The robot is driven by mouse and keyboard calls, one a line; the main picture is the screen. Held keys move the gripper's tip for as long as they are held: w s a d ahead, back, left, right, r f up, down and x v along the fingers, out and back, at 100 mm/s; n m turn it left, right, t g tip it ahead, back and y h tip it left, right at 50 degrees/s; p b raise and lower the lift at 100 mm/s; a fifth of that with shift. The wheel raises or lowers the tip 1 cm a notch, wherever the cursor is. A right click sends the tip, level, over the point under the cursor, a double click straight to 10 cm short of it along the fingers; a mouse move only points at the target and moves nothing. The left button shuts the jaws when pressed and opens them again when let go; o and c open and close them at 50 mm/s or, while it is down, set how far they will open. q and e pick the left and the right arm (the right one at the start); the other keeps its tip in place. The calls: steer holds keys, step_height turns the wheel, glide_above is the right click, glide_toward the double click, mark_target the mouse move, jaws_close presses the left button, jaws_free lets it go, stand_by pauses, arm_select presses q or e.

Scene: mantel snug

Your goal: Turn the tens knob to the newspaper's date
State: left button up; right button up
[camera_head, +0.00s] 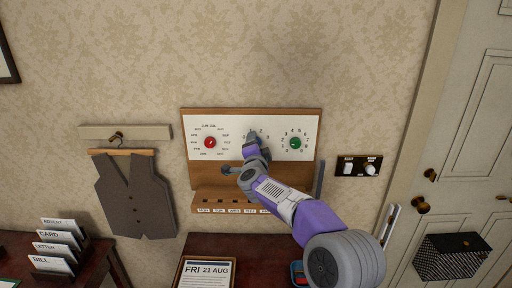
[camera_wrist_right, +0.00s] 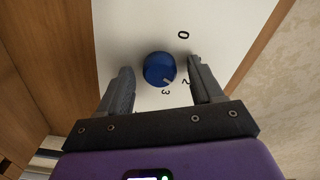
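The newspaper (camera_head: 207,271) lies at the bottom of the head view and reads FRI 21 AUG. The tens knob (camera_wrist_right: 159,67) is blue with a white pointer mark, on a white panel (camera_head: 228,125). In the right wrist view its mark points down and right, between the 3 and the 2. The 0 also shows; the 1 cannot be made out there. My right gripper (camera_wrist_right: 157,82) is open, its fingers on either side of the knob with gaps. In the head view my right gripper (camera_head: 254,150) hides most of this knob. My left gripper is out of view.
A red knob (camera_head: 210,142) with month labels is left of the tens knob; a green knob (camera_head: 295,143) with digits is right. A wooden ledge (camera_head: 205,197) juts out below. A waistcoat (camera_head: 135,195) hangs at left, and a switch plate (camera_head: 359,163) is at right.

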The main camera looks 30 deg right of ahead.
steer(key=v, duration=0.7)
steer(key=shift+s+a, duration=0.2)
steer(key=shift+s, duration=0.05)
stand_by(0.6)
